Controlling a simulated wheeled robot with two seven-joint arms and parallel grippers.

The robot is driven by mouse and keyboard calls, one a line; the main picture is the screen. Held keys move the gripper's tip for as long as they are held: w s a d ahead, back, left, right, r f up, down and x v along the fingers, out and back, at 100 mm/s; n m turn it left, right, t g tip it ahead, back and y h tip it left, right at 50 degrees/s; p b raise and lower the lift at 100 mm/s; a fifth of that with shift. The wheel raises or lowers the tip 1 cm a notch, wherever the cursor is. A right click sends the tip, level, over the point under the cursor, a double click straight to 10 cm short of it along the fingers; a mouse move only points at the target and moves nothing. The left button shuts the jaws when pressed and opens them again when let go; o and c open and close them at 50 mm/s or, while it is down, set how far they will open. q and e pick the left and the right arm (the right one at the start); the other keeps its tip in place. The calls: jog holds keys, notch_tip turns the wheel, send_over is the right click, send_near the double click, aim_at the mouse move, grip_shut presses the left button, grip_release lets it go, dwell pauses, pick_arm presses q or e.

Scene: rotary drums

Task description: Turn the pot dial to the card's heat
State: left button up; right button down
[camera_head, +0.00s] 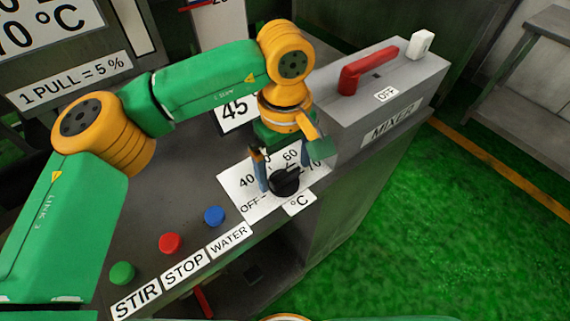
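The black pot dial (285,182) sits on a white scale plate (238,186) on the grey bench, with OFF, 40, 60 and 70 readable and other marks hidden. My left gripper (284,174) points down over the dial, its fingers apart on either side of it. I cannot tell whether they touch the dial. The dial's pointer direction is unclear. A white card reading 45 (237,112) stands behind, partly hidden by my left arm. A large sign (45,28) at top left is cut off and shows "0 °C". My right gripper is not in view.
Green, red and blue buttons (214,216) line the front left, labelled STIR, STOP and WATER. The grey mixer box (375,105) with a red lever (367,71) and an OFF label stands right of the dial. Green floor lies open at right.

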aim_at(285, 172)
pick_arm(q)
jog(key=shift+r, duration=3.55)
